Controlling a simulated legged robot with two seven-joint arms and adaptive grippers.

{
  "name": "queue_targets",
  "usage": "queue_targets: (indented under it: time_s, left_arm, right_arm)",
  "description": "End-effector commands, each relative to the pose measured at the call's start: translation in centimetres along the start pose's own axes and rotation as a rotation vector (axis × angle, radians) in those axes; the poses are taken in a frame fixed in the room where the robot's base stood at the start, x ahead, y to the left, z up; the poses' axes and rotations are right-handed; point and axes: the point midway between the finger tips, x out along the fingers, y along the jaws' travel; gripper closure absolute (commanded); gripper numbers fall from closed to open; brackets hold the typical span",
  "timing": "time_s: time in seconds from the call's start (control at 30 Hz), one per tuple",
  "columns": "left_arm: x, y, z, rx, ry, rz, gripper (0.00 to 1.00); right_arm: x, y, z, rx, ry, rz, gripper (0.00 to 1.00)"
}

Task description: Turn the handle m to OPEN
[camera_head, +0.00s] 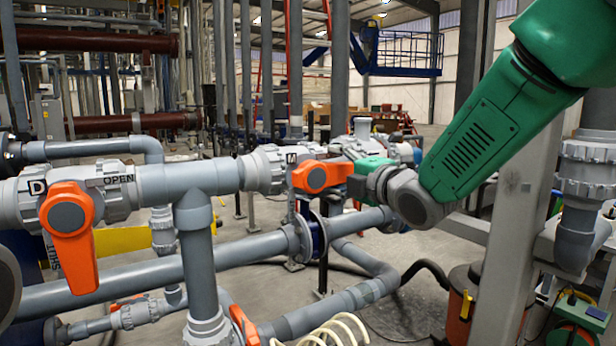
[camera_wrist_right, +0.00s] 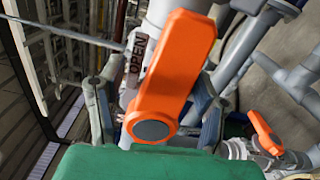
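The orange handle M (camera_head: 318,176) sits on a grey pipe valve in the middle of the head view, beside a small M label (camera_head: 291,158). My left gripper is not in view.
Another orange handle (camera_head: 72,235), beside a D label, hangs down at the left, with its own OPEN label above right. Grey pipes (camera_head: 240,262) run below. A coiled cream hose (camera_head: 335,330) lies at the bottom.

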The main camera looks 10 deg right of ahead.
Motion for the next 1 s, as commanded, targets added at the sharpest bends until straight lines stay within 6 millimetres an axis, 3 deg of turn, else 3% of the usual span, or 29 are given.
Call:
queue_targets:
  time_s: [0.17, 0.4, 0.6, 0.9, 1.0]
  left_arm:
    - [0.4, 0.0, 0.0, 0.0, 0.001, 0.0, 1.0]
    - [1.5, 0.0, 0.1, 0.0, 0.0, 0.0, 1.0]
    - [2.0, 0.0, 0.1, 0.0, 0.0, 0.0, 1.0]
    - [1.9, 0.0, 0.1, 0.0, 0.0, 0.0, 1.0]
    - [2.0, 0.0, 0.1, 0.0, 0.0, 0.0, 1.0]
  right_arm:
    - [-0.8, -0.3, 0.1, 0.001, -0.001, -0.003, 0.41]
    - [-4.6, -0.3, 0.0, 0.001, -0.001, -0.003, 0.41]
    - [-6.7, -0.3, 0.0, 0.003, -0.001, -0.004, 0.41]
    - [-7.0, -0.2, 0.0, 0.003, -0.001, -0.005, 0.41]
    - [-6.9, -1.1, 0.0, 0.022, -0.004, -0.02, 0.41]
